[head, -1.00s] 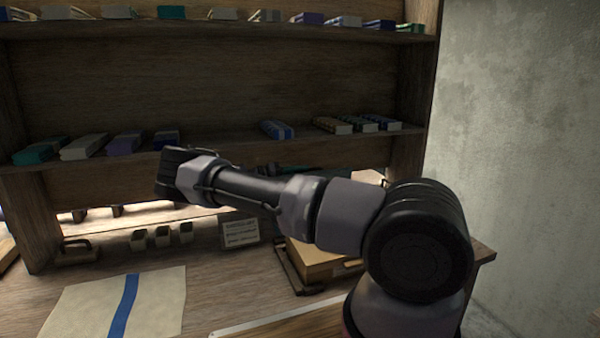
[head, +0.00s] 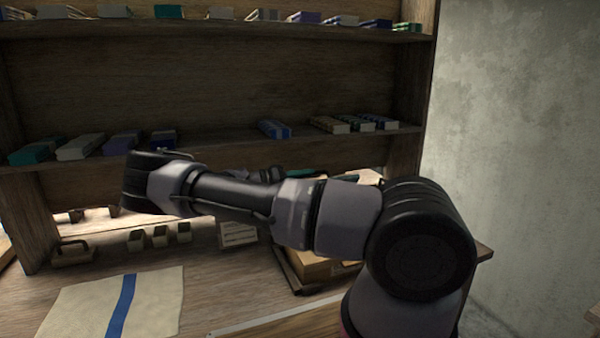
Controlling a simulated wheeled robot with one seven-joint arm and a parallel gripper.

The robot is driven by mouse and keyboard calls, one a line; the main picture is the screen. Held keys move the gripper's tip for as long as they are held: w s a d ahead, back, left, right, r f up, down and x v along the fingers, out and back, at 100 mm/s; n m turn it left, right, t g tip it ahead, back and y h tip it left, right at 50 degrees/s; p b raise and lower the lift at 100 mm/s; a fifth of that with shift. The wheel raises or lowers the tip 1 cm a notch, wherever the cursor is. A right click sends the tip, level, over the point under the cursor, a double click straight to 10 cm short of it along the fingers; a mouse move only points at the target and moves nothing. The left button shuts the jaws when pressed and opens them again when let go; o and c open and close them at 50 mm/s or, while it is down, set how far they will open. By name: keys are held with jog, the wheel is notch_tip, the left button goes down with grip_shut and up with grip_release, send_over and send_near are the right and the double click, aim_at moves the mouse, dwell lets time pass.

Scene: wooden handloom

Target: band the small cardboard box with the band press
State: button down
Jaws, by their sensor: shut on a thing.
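A tan, box-like thing (head: 308,268), perhaps the small cardboard box, sits on the bench behind my arm. A dark frame (head: 284,265) runs along its left side; it may be part of the band press. My arm covers the box's upper part. A dark teal piece (head: 310,173) shows just above my arm; I cannot tell what it belongs to. My arm reaches left across the view and ends in a black rounded part at the left. I see no gripper fingers and nothing held.
A cream cloth with a blue stripe (head: 150,300) lies at the front left. Small blocks (head: 160,237), a handled block (head: 73,253) and a printed card (head: 238,234) stand on the bench. Shelves (head: 225,145) with bundles stand behind. A plaster wall (head: 520,130) is at right.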

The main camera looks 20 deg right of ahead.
jog(key=s+f+m, duration=0.2)
jog(key=s, duration=0.3)
jog(key=s+f+m, duration=0.3)
jog(key=s, duration=0.3)
jog(key=s+f+m, duration=0.3)
jog(key=s, duration=0.3)
jog(key=shift+a+f, duration=0.1)
jog(key=shift+s+f, duration=0.7)
jog(key=shift+f, duration=0.2)
jog(key=shift+f, duration=0.1)
jog(key=c, duration=0.8)
grip_release()
jog(key=shift+c, duration=0.2)
jog(key=a, duration=1)
jog(key=shift+a, duration=0.4)
jog(key=a, duration=1.2)
jog(key=shift+a, duration=0.25)
